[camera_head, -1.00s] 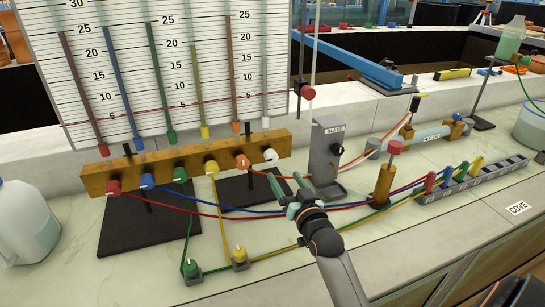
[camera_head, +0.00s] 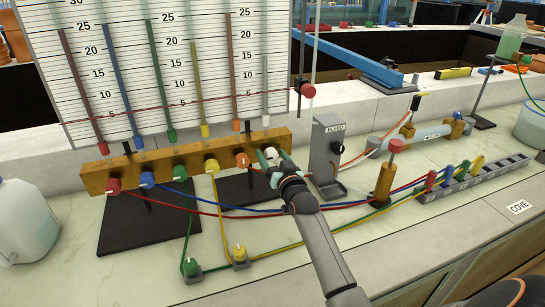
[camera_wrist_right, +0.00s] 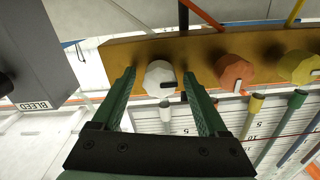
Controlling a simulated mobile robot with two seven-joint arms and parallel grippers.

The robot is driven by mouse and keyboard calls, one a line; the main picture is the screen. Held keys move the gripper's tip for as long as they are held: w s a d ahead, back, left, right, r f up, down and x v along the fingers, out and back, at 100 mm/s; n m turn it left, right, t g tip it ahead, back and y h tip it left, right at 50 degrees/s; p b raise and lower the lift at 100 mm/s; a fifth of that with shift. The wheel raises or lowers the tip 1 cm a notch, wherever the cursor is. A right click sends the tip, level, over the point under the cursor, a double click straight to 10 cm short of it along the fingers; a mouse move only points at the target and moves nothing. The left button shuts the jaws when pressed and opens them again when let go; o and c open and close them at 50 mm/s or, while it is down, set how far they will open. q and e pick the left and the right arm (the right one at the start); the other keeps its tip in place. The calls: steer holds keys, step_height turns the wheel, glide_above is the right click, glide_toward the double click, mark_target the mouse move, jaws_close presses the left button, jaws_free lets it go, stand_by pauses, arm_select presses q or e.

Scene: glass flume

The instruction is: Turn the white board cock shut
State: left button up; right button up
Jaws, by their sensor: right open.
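In the head view my right gripper (camera_head: 268,158) is at the bar's right end and largely hides the white cock. My left gripper is not in view.
The orange cock (camera_wrist_right: 236,73) is close beside one finger. The grey BLEED stand (camera_head: 327,150) is just right of my gripper. Red, blue, green and yellow tubes run across the bench below, and a wooden post with a red knob (camera_head: 395,146) stands further right.

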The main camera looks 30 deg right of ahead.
steer(key=shift+c, duration=0.3)
jaws_close()
steer(key=shift+m, duration=0.3)
steer(key=m+p, duration=0.2)
steer(key=m, duration=0.1)
steer(key=m+p, duration=0.1)
steer(key=m, duration=0.8)
steer(key=shift+f+p, duration=0.1)
steer(key=shift+p, duration=0.2)
steer(key=m, duration=0.5)
steer(key=shift+f, duration=0.1)
steer(key=shift+m, duration=0.3)
